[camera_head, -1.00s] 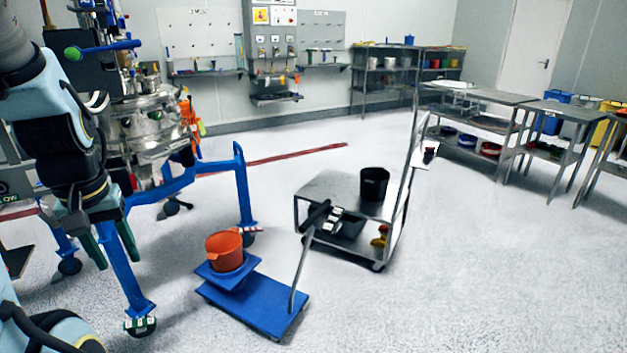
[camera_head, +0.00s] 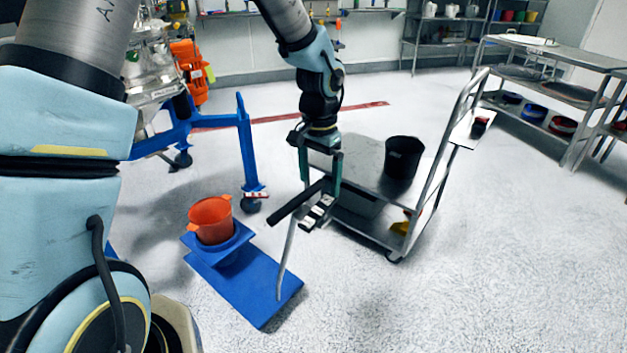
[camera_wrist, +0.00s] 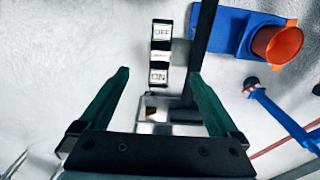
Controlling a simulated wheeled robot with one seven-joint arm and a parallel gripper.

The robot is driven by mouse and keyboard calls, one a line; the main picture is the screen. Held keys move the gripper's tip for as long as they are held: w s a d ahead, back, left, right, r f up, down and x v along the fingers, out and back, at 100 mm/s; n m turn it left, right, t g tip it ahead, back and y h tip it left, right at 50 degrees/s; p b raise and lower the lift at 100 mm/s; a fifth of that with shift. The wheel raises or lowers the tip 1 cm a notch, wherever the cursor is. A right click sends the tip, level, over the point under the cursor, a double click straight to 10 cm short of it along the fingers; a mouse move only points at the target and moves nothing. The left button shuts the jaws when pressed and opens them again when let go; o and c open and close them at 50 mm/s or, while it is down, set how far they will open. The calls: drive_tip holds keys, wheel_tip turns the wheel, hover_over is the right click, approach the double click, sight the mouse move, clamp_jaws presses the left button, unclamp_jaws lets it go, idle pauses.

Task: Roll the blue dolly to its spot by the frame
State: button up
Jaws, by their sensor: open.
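The blue dolly (camera_head: 255,293) stands on the floor at lower centre, with an orange bucket (camera_head: 212,220) on its raised blue holder. Its grey post rises to a black handle bar (camera_head: 290,207) beside an ON/OFF labelled block (camera_head: 317,212). My gripper (camera_head: 320,186) is open and empty, pointing down over the handle. In the wrist view, the labelled block (camera_wrist: 161,52) appears between and beyond my fingertips (camera_wrist: 160,76); the black bar (camera_wrist: 204,38) lines up near the right fingertip. No contact is clear. The blue frame (camera_head: 246,150) stands behind and left of the dolly.
A grey cart (camera_head: 372,165) with a black bucket (camera_head: 403,157) stands close behind and right of the handle. A red floor line (camera_head: 350,108) runs behind the frame. Metal tables (camera_head: 560,60) stand at right. The floor at lower right is clear.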

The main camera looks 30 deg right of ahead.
sight(318, 209)
wheel_tip(318, 209, down, 10)
drive_tip(key=shift+r+p, duration=0.1)
drive_tip(key=shift+p, duration=0.3)
clamp_jaws()
idle(0.8)
drive_tip(key=shift+w, duration=0.15)
drive_tip(key=shift+w+a+p, duration=0.4)
drive_tip(key=shift+w+a, duration=0.2)
drive_tip(key=shift+w, duration=0.7)
drive_tip(key=shift+w+a+p, duration=0.4)
drive_tip(key=shift+w+a, duration=0.25)
drive_tip(key=shift+w, duration=0.6)
drive_tip(key=shift+w+a+p, duration=0.4)
drive_tip(key=shift+w+a, duration=0.2)
drive_tip(key=shift+w, duration=0.7)
drive_tip(key=w+a+p, duration=0.1)
drive_tip(key=w+a, duration=0.3)
drive_tip(key=w, duration=0.6)
drive_tip(key=shift+w+a+p, duration=0.15)
drive_tip(key=shift+a+p, duration=0.15)
